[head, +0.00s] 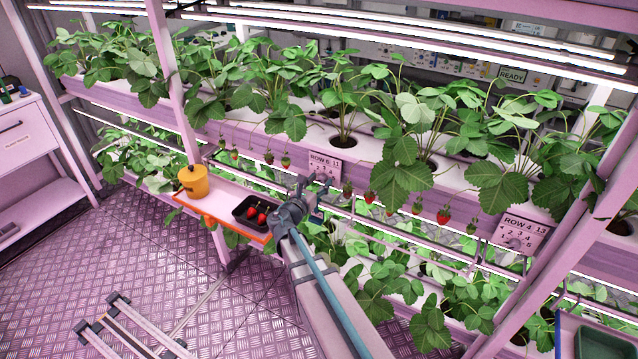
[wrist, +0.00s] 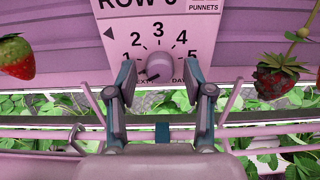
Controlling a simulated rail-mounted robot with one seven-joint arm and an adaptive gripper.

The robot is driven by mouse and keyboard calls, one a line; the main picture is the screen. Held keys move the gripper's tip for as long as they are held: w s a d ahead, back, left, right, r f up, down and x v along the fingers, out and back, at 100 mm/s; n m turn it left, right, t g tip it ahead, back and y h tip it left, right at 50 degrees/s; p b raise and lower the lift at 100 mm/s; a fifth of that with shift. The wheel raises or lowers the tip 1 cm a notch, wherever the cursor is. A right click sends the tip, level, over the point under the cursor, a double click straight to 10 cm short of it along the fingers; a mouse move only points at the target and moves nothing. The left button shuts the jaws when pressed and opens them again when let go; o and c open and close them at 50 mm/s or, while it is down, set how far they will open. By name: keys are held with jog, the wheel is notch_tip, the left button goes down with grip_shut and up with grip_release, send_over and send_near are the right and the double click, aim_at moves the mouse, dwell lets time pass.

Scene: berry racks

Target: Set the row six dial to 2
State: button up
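The row six dial card (head: 325,165) hangs on the front of the pink planter, just beyond my gripper (head: 303,192) in the head view. In the wrist view the card (wrist: 120,32) shows "ROW", a cut-off digit, and numbers 1 to 5 in an arc. Its round pinkish knob (wrist: 158,66) sits below the 3. A small dark mark shows at the knob's lower left; I cannot tell which number the knob points to. My gripper (wrist: 159,74) is open, one finger on each side of the knob, with a visible gap on both sides.
Strawberries hang beside the card, one red at left (wrist: 16,58) and a darker one at right (wrist: 275,80). A horizontal rail (wrist: 60,133) runs below. An orange-edged shelf holds a yellow pot (head: 193,183) and a dark punnet of berries (head: 240,212). A row four card (head: 517,232) is farther right.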

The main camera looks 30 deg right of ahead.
grip_shut()
jog(key=shift+f+m+b, duration=0.1)
jog(key=shift+m+b, duration=0.2)
jog(key=shift+b, duration=0.25)
jog(key=m+b, duration=0.1)
jog(key=b, duration=0.1)
jog(key=m+b, duration=0.1)
jog(key=b, duration=0.1)
jog(key=shift+f+m, duration=0.2)
jog(key=shift+m, duration=0.1)
jog(key=m+b, duration=0.4)
jog(key=b, duration=0.3)
jog(key=m+b, duration=0.5)
jog(key=b, duration=0.2)
jog(key=shift+m, duration=0.4)
jog(key=m+b, duration=0.2)
jog(key=b, duration=0.1)
jog(key=shift+r+m, duration=0.25)
jog(key=shift+m, duration=0.15)
jog(key=shift+r+b, duration=0.1)
jog(key=shift+b, duration=0.2)
